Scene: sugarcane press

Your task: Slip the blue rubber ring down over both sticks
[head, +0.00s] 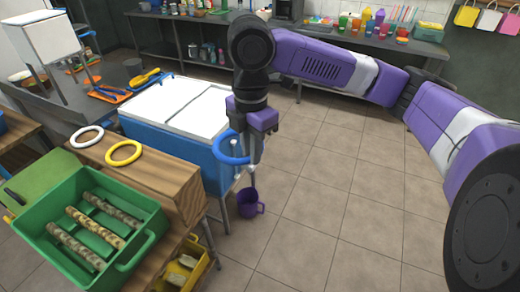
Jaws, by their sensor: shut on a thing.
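The blue ring (220,154) is held by my gripper (250,155), which is shut on it and points downward. The ring is in the air beside the right end of the blue chest with white lids. Pale upright shapes show near the ring and fingers; I cannot tell whether they are sticks or whether the ring is around any of them. Several mottled cane sticks (78,246) lie side by side in the green crate (150,240) at the lower left, well apart from the ring.
A white ring (76,143) and a yellow ring (110,157) lie on the wooden bench (170,185). The blue chest (180,153) stands behind it. A purple mug (248,207) is below my gripper. The tiled floor at right is clear apart from my arm above it.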

